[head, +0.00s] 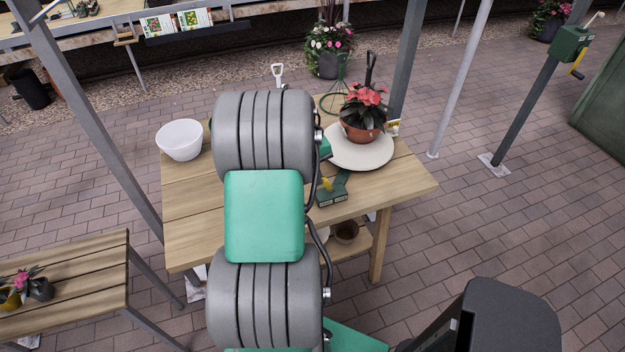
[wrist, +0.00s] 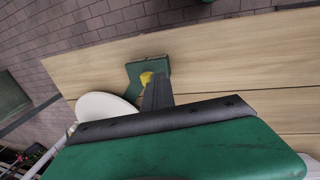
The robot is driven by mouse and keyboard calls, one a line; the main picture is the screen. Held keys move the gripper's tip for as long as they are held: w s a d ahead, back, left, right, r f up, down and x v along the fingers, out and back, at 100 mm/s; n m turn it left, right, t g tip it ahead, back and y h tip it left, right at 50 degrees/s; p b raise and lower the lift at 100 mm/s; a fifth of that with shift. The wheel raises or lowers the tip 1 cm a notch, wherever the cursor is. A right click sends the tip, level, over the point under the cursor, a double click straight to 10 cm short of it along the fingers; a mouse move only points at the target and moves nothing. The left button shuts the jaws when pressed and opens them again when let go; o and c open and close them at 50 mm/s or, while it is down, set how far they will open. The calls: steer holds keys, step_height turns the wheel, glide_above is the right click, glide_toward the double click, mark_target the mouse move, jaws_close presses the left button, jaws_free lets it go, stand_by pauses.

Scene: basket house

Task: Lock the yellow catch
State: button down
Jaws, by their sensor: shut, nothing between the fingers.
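The yellow catch (head: 327,184) is a small knob on a green box (head: 331,197) on the wooden table, near its front right side. It also shows in the wrist view (wrist: 146,78), on the dark green box (wrist: 163,70). My gripper (wrist: 154,84) is shut and empty. Its dark fingers reach toward the box, and their tips appear right beside the catch, overlapping its lower right side in the wrist view. I cannot tell whether they touch it. In the head view my arm hides most of the gripper.
A round pale plate (head: 362,158) with a potted red plant (head: 363,108) stands behind the box. A white bowl (head: 180,139) is at the table's left. The wooden tabletop (head: 392,185) is bare at the right. A brown pot (head: 346,232) sits on the lower shelf.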

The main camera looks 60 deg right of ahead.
steer(key=s+d+r+t+y, duration=0.1)
steer(key=s+d+r, duration=0.2)
steer(key=s+d, duration=0.1)
stand_by(0.9)
steer(key=shift+r, duration=0.1)
steer(key=s+d+r, duration=0.3)
steer(key=r, duration=0.8)
steer(key=shift+s, duration=0.15)
